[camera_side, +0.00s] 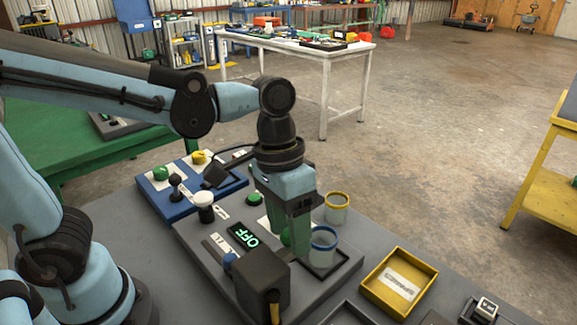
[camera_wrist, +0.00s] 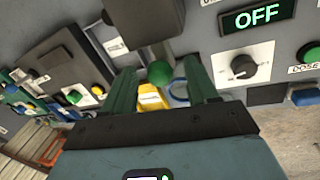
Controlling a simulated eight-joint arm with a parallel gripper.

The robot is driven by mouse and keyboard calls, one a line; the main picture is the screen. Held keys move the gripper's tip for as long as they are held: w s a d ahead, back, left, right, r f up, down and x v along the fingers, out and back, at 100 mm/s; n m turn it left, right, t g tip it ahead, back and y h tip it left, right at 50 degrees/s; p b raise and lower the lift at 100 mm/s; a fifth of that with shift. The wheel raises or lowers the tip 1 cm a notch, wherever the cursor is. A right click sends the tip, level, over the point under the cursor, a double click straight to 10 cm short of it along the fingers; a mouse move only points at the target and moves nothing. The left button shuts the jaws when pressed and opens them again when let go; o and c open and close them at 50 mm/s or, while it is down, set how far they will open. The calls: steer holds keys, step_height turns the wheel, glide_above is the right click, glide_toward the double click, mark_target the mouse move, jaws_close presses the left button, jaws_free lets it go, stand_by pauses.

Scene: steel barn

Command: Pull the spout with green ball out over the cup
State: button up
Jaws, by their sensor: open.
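The green ball (camera_wrist: 160,73) shows in the wrist view at the end of a short grey spout under a dark housing. My gripper (camera_wrist: 159,80) is open, with a green finger on each side of the ball; I cannot tell whether either touches it. In the side view my gripper (camera_side: 291,226) points down over the grey panel, and its fingers mostly hide the ball (camera_side: 285,238). A clear cup with a blue rim (camera_side: 324,245) stands in a dark square tray, just right of my fingers. A clear cup with a yellow rim (camera_side: 337,207) stands behind it.
A yellow tray (camera_side: 398,284) lies to the right. A blue panel (camera_side: 178,196) with knobs lies behind left.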

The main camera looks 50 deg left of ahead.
jaws_close()
stand_by(0.3)
steer(key=w, duration=0.7)
stand_by(0.4)
jaws_free()
